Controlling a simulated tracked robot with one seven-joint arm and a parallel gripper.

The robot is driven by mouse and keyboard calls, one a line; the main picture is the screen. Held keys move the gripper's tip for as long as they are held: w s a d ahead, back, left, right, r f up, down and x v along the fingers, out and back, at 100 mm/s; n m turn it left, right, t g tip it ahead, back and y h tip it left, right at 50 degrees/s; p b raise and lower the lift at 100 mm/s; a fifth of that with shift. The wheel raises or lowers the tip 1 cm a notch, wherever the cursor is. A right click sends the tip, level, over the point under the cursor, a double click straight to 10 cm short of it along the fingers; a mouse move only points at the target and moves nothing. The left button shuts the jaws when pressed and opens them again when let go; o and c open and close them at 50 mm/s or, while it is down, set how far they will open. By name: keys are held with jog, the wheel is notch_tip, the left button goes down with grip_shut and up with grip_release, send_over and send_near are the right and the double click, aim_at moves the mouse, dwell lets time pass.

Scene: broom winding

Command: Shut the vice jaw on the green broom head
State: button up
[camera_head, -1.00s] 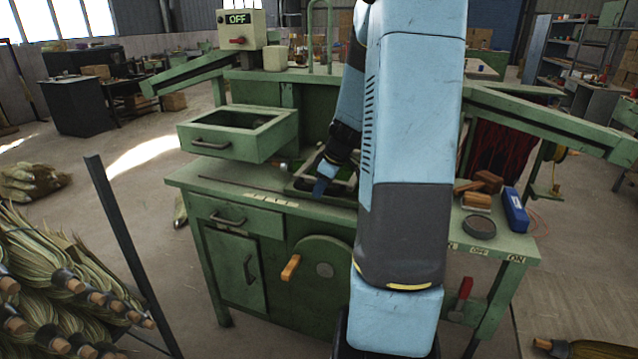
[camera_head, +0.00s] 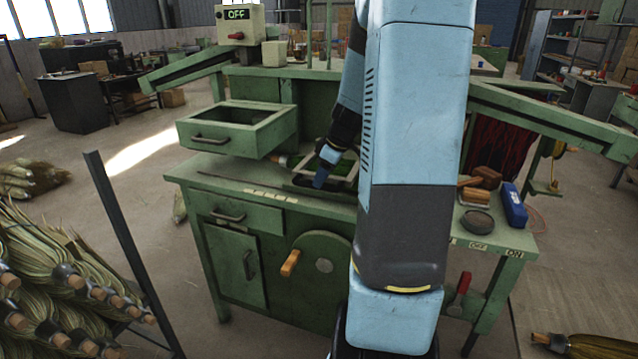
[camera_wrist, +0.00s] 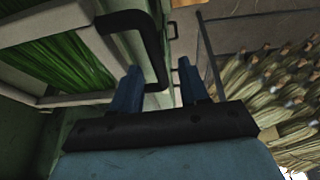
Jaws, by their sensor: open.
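The green broom head (camera_wrist: 60,62) shows in the wrist view as a mass of green bristles inside a pale frame at the left. In the head view only a small green part (camera_head: 347,166) shows beside my arm. A dark, bent handle (camera_wrist: 150,45) stands beside the frame in the wrist view; I take it for the vice jaw's handle. My gripper (camera_wrist: 158,66) is open, its two blue fingers apart, with the lower end of the dark handle appearing between them. I cannot tell whether they touch. In the head view my gripper (camera_head: 319,180) is low over the bench top.
The green workbench (camera_head: 225,180) has an open drawer box (camera_head: 235,132) at its left. A blue box (camera_head: 513,205), brown blocks (camera_head: 487,177) and a dark round tin (camera_head: 477,221) lie at its right.

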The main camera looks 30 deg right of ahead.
jog(key=v, duration=1)
jog(key=shift+r, duration=0.15)
jog(key=s+a+r+m+h, duration=0.1)
jog(key=s+a+r+m, duration=0.2)
jog(key=s+a, duration=0.7)
jog(key=s+a+r+m+t+h, duration=0.1)
jog(key=s+a+r+m, duration=0.2)
jog(key=s+a, duration=0.6)
jog(key=a+m, duration=0.1)
jog(key=a, duration=0.2)
jog(key=shift+s+r+m+t, duration=0.3)
jog(key=shift+s+r, duration=0.1)
